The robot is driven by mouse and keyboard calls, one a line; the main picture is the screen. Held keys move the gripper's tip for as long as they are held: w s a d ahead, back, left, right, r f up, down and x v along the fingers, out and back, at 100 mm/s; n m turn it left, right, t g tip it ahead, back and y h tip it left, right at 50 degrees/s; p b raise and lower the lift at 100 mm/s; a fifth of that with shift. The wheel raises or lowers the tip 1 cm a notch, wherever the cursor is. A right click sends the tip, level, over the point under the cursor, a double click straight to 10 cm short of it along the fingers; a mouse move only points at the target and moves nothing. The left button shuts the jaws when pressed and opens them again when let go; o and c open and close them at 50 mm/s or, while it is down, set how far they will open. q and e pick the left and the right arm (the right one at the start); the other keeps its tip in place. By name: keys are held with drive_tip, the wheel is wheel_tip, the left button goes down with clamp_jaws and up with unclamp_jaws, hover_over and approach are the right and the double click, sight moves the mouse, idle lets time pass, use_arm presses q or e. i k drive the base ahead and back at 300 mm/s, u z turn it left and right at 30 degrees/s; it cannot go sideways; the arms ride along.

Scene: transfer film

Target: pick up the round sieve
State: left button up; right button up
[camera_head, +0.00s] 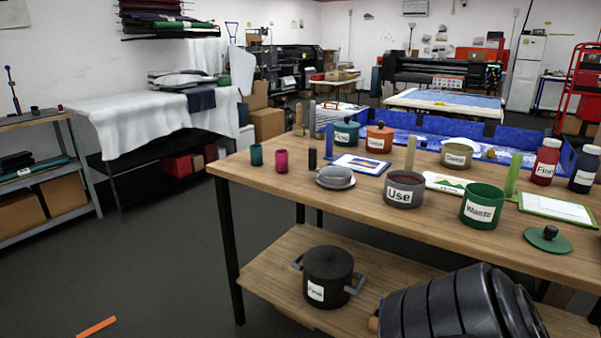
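No thing in view can be told for certain as the round sieve. A low tan round container (457,152) with a white label stands towards the back of the wooden table (300,199); its label is too small to read surely. A grey rounded piece (336,175) rests on a small grey dish nearer the front edge. A grey round pot (404,189) labelled "Use" with dark red content stands near the middle. A black ribbed part of my own arm fills the bottom right corner. Neither gripper is in view.
A green "Waste" pot (482,206), green lid (547,239), green cup (256,155), magenta cup (281,161) and labelled bottles (545,161) crowd the tabletop. A dark lidded pot (328,276) stands on the lower shelf. An orange strip (96,327) lies on open floor at left.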

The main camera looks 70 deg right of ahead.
sight(331, 167)
drive_tip(key=z, duration=0.4)
drive_tip(key=i, duration=1.4)
drive_tip(key=z, duration=1.1)
